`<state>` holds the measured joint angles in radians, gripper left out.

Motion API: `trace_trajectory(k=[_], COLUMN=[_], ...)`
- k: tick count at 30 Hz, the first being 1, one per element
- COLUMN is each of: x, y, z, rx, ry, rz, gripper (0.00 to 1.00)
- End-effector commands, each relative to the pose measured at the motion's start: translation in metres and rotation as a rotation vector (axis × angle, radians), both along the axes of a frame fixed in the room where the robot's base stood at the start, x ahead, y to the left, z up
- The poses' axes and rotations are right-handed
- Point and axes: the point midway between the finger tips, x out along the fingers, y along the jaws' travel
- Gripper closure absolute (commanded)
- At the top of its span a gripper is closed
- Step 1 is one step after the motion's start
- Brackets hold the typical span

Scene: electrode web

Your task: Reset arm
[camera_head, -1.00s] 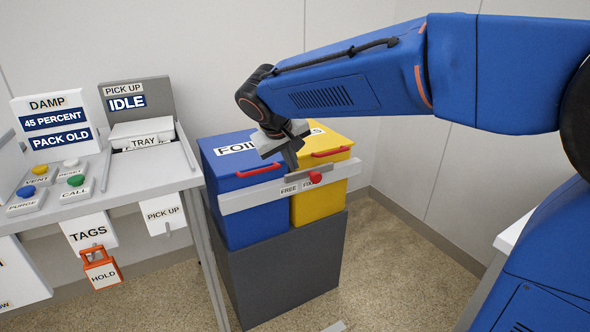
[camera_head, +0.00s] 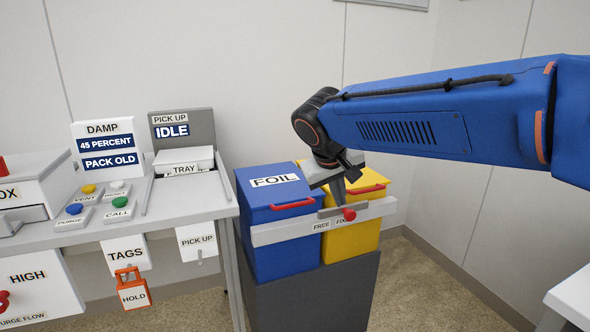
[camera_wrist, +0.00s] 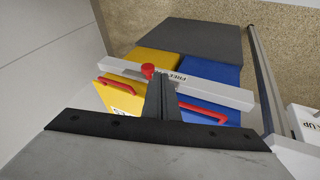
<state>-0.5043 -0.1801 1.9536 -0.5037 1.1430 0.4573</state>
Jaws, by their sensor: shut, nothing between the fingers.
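My gripper (camera_head: 339,190) hangs from my blue arm, pointing down in front of the two bins in the head view. Its fingers are shut and hold nothing. In the wrist view the shut fingers (camera_wrist: 160,98) point toward the white bar (camera_wrist: 205,86) with the red knob (camera_wrist: 148,71). In the head view the fingers overlap the area just above the bar (camera_head: 285,231) and its red knob (camera_head: 349,214); I cannot tell whether they touch. The blue FOIL bin (camera_head: 262,205) and the yellow bin (camera_head: 390,185) have red handles and shut lids.
The bins stand on a dark grey block (camera_head: 310,295). At left is a table (camera_head: 205,200) with a PICK UP sign, a tray, buttons and a DAMP sign (camera_head: 104,146). A white surface (camera_head: 575,300) is at the right edge.

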Motion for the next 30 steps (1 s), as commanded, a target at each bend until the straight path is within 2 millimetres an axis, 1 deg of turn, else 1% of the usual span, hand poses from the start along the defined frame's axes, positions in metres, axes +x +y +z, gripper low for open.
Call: trace_trajectory(k=[1,4,8,9,12,18,22,24,27,30], x=[-0.014,-0.043,-0.082,-0.094,-0.125,-0.184,-0.219,-0.234,-0.249,-0.258], y=[-0.018,-0.047,-0.077,-0.086,-0.103,-0.128,-0.136,-0.138,-0.140,-0.140], z=[-0.003,-0.012,-0.028,-0.033,-0.047,-0.080,-0.102,-0.114,-0.126,-0.134], rx=[0.018,0.055,0.107,0.121,0.162,0.242,0.290,0.311,0.334,0.348], ry=[0.007,0.025,0.043,0.047,0.052,0.048,0.036,0.028,0.019,0.012], rz=[-0.014,-0.027,-0.044,-0.049,-0.063,-0.091,-0.107,-0.114,-0.123,-0.126], gripper=[1.00,1.00,1.00,1.00,1.00,1.00,1.00,1.00,1.00,1.00])
